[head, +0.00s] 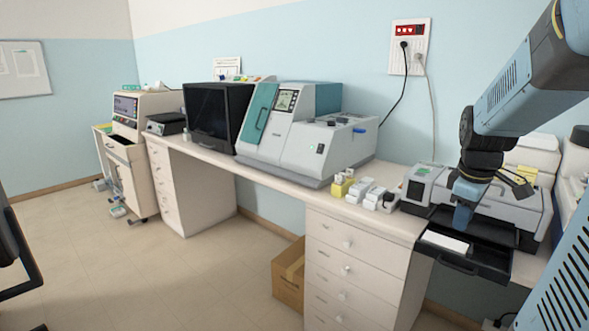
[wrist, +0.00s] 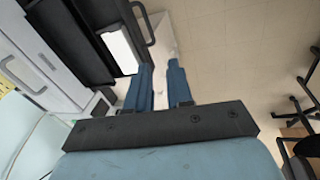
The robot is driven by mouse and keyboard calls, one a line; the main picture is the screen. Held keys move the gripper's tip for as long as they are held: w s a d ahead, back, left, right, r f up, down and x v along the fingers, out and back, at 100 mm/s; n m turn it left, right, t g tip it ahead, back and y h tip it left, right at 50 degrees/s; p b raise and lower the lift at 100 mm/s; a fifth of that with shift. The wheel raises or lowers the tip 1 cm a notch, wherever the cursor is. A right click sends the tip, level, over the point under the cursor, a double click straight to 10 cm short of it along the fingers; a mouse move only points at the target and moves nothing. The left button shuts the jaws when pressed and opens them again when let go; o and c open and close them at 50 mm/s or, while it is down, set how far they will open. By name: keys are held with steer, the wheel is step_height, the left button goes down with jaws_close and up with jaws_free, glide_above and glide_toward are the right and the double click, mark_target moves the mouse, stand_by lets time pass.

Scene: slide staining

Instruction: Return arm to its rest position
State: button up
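My arm reaches in from the upper right of the head view. My gripper (head: 463,217) points down over the open black drawer (head: 488,262) of a grey bench machine (head: 510,200). In the wrist view my gripper (wrist: 161,75) shows two blue fingers with a gap between them and nothing held there. A white flat piece (head: 445,241) lies in the drawer, left of the fingertips in the head view. It also shows in the wrist view (wrist: 120,50), apart from the fingers. Whether the fingertips touch the drawer is hard to tell.
Small white and yellow boxes (head: 367,193) stand on the bench left of the drawer. A large grey and teal machine (head: 290,135) and a black-fronted box (head: 209,115) stand farther left. A cardboard box (head: 288,277) is under the bench. The floor (head: 180,285) at left is mostly clear.

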steer(key=s+a+r+m+t, duration=0.1)
steer(key=s+a+r+m, duration=0.1)
steer(key=a, duration=0.3)
steer(key=s+a+r+m+t+y, duration=0.1)
steer(key=s+a+r+m, duration=0.1)
steer(key=s+a, duration=0.3)
steer(key=s+a+r+m+t, duration=0.1)
steer(key=s+a+r+m, duration=0.1)
steer(key=s+a+m, duration=0.2)
steer(key=shift+s+a, duration=0.25)
steer(key=shift+a, duration=0.5)
